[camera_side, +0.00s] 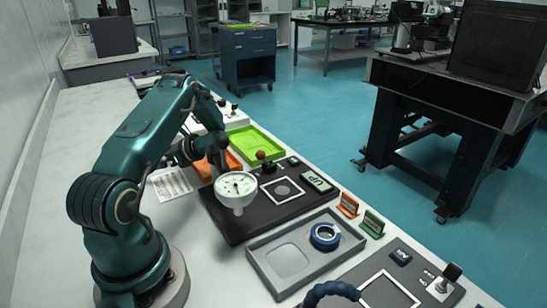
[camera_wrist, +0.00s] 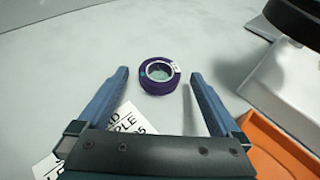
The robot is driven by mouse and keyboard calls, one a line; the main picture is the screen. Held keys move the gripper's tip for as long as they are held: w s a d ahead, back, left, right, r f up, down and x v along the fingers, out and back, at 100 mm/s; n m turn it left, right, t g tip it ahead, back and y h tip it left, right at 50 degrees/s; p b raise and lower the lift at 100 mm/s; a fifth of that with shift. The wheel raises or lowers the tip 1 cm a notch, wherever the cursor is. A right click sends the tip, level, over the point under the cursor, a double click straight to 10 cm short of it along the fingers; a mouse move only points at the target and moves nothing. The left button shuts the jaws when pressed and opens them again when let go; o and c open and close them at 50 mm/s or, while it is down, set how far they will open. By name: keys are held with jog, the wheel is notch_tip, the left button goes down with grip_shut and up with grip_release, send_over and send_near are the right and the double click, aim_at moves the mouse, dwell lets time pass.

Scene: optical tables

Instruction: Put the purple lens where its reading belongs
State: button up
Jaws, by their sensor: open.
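The purple lens (camera_wrist: 160,85), a thick ring with a small white label, lies flat on the white bench in the wrist view. My gripper (camera_wrist: 160,73) is open and empty. Its blue fingers show to the left and right of the lens, with clear gaps on both sides. In the side view, I cannot make out the purple lens; my arm hides that area. A round white dial gauge (camera_side: 236,186) stands on a black board (camera_side: 228,222). A small display (camera_side: 317,181) on that board is too small to read. An orange tray (camera_side: 232,161) and a green tray (camera_side: 262,146) stand behind.
A printed sheet (camera_wrist: 124,127) lies partly under my gripper. The orange tray (camera_wrist: 277,147) is close at the right. A grey tray (camera_side: 262,262) holds a blue ring (camera_side: 325,236). Orange (camera_side: 348,204) and green (camera_side: 372,223) cards stand beside it. Bench left of the lens is clear.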

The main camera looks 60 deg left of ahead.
jog(key=v, duration=0.5)
dwell(0.3)
jog(key=shift+s+a+r+m+t+h, duration=0.25)
jog(key=shift+s+a+m+t+h, duration=0.25)
jog(key=shift+s+t, duration=0.4)
jog(key=t, duration=0.1)
jog(key=s+m+t+h, duration=0.1)
jog(key=shift+s+a+r+t, duration=0.2)
jog(key=shift+a+t, duration=0.1)
jog(key=shift+t, duration=0.1)
jog(key=shift+x, duration=2.45)
jog(key=shift+w, duration=0.1)
jog(key=shift+c, duration=0.3)
jog(key=c, duration=1.4)
